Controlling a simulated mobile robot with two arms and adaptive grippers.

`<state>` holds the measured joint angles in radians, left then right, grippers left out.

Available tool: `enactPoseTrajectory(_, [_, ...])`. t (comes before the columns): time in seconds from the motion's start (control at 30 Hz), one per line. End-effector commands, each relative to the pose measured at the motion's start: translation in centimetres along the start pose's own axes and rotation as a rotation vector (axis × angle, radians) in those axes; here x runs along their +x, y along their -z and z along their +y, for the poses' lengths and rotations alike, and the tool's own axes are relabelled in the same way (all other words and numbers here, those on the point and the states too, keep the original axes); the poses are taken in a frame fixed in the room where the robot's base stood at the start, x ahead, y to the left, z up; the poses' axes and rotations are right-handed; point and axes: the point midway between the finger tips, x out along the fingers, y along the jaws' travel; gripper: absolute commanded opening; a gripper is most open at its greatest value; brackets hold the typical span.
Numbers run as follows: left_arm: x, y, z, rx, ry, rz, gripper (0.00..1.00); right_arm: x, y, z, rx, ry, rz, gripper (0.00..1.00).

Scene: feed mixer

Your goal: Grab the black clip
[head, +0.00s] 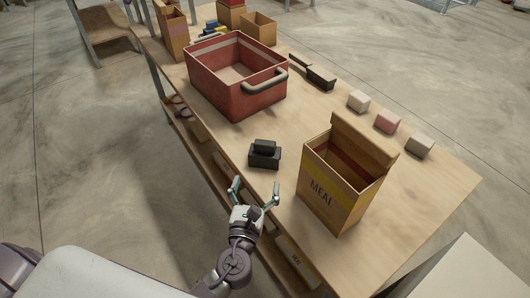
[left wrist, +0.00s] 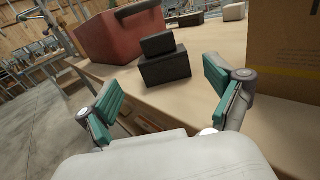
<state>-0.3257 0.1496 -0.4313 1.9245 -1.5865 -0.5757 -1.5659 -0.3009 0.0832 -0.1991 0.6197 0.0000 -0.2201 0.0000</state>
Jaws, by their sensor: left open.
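The black clip (head: 264,155) is a small dark two-part block, a smaller piece on top of a wider one. It sits on the wooden table near its left edge. In the left wrist view the black clip (left wrist: 164,62) stands upright ahead, between and beyond the fingers. My left gripper (head: 254,193) is open and empty, just short of the clip at the table's edge. Its green-padded fingers (left wrist: 160,95) are spread wide and do not touch the clip. My right gripper is not seen.
An open MEAL box (head: 333,194) stands right of the clip. A red bin (head: 232,92) with a grey handle stands behind it. Several small blocks, including a pink one (head: 387,121), line the far edge. A dark brush-like tool (head: 320,77) lies behind. The table (head: 300,118) is clear around the clip.

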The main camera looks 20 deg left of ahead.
Motion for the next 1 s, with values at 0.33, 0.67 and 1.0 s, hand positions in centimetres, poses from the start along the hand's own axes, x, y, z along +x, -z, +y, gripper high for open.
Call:
enactPoseTrajectory(0.33, [6.4, -0.1, 0.1, -0.003, -0.002, 0.001, 0.92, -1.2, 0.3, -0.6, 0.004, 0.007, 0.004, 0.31])
enactPoseTrajectory(0.67, [9.6, -0.1, 0.1, -0.005, -0.003, 0.0, 0.92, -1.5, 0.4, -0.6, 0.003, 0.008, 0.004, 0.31])
enactPoseTrajectory(1.0, [12.9, 0.0, 0.1, -0.006, -0.003, 0.003, 0.92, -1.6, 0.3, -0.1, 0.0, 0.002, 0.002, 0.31])
